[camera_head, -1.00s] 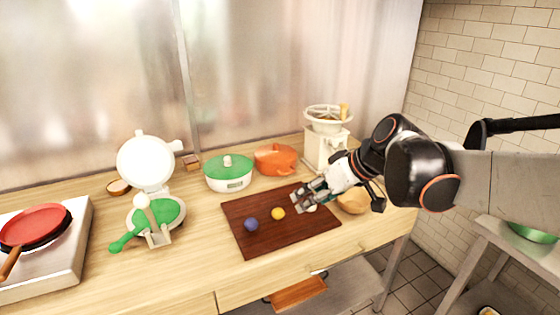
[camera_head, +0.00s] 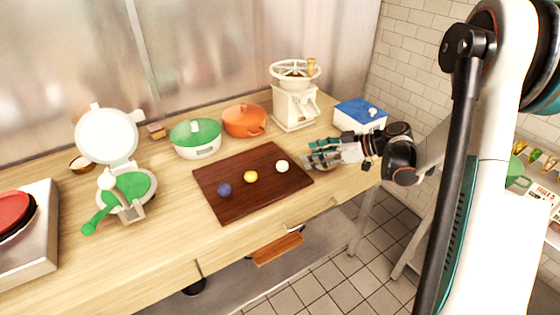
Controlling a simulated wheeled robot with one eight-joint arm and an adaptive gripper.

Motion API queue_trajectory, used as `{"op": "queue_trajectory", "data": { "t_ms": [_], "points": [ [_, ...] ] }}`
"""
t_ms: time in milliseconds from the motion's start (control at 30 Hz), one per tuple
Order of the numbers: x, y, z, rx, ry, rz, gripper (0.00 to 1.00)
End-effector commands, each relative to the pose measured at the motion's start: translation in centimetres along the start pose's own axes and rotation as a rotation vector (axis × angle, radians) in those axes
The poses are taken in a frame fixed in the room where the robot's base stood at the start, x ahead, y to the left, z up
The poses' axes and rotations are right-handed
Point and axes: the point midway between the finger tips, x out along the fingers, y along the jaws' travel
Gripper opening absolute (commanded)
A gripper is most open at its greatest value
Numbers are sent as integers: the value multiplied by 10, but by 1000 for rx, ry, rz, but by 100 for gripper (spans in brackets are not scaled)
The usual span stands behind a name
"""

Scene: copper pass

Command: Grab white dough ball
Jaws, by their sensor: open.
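The white dough ball (camera_head: 282,166) sits on the dark wooden cutting board (camera_head: 222,206), near the board's right side. A yellow ball (camera_head: 251,177) and a dark blue ball (camera_head: 224,190) lie in a row to its left on the same board. My gripper (camera_head: 306,157) is open, just right of the white ball and apart from it, its fingers pointing left. Nothing shows between the fingers, though their far side is partly hidden.
An orange pot (camera_head: 244,121), a green-lidded pot (camera_head: 196,139) and a cream grinder (camera_head: 295,103) stand behind the board. A blue-lidded white box (camera_head: 360,115) is at the back right. A white and green press (camera_head: 128,190) stands left. The counter in front of the board is bare.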

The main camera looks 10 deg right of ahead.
Motion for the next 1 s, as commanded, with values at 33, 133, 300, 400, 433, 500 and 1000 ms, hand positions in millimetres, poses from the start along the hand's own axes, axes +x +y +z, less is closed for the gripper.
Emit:
{"op": "queue_trajectory", "data": {
  "t_ms": [33, 133, 300, 400, 433, 500, 1000],
  "points": [
    [-3, 6, 8, -19, 22, 1, 55],
    [-6, 11, 19, -52, 54, -2, 55],
    [-3, 13, 26, -76, 75, -4, 55],
    [11, 13, 26, -77, 75, -7, 55],
    [16, 12, 25, -77, 75, -7, 55],
    [31, 12, 25, -77, 75, -8, 55],
    [83, 13, 20, -75, 73, -4, 55]
  ]
}}
